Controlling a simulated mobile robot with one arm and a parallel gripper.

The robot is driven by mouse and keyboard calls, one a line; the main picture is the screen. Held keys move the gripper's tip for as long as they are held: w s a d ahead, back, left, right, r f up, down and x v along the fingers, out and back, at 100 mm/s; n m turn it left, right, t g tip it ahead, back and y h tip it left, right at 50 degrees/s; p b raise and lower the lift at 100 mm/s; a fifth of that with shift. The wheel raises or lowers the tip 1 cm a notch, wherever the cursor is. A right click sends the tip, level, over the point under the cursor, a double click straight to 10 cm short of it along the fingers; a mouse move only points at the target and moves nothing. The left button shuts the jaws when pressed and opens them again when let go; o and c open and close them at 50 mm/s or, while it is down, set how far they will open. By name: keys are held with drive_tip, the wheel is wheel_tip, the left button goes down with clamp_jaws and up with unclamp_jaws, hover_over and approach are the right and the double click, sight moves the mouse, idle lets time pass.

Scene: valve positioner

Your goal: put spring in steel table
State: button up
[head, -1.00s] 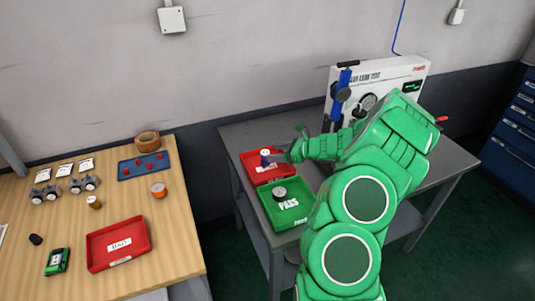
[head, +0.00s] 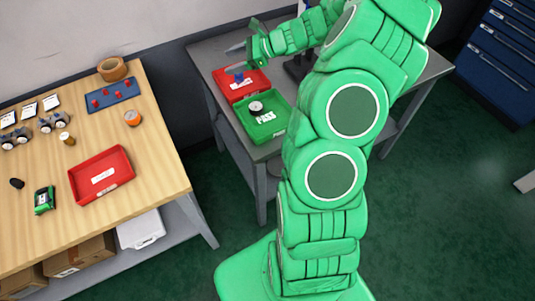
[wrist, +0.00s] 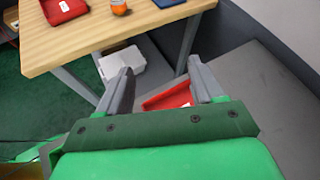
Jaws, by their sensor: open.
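The grey steel table (head: 205,65) stands at the back middle. My gripper (head: 238,48) is in the air above its left side, near the red tray there; in the wrist view its two fingers (wrist: 162,85) are apart with nothing between them. I cannot identify a spring for certain. A small brass-coloured piece (head: 65,137) stands on the wooden table (head: 140,165), too small to tell its shape.
The steel table carries a red tray (head: 256,87) with a small blue piece (head: 238,76) and a green tray (head: 270,128) holding a round gauge-like part (head: 256,107). Another red tray (head: 100,175), a blue board (head: 110,95) and an orange part (head: 132,118) are on the wooden table.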

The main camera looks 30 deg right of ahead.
drive_tip(key=s+a+r+n+g+h, duration=0.1)
drive_tip(key=s+a+r+n+g, duration=0.4)
drive_tip(key=s+a, duration=0.4)
drive_tip(key=s+a+r+n+g+h, duration=0.1)
drive_tip(key=s+a+r+n+g, duration=0.1)
drive_tip(key=s+a+r+n, duration=0.45)
drive_tip(key=s+d+n+h, duration=0.1)
drive_tip(key=s+n+h, duration=0.3)
drive_tip(key=s, duration=1)
drive_tip(key=s+d+n+g+h, duration=0.1)
drive_tip(key=s+n+h, duration=0.4)
drive_tip(key=s, duration=0.9)
drive_tip(key=shift+d+r+n, duration=0.25)
drive_tip(key=shift+d+n, duration=0.3)
drive_tip(key=shift+d, duration=0.15)
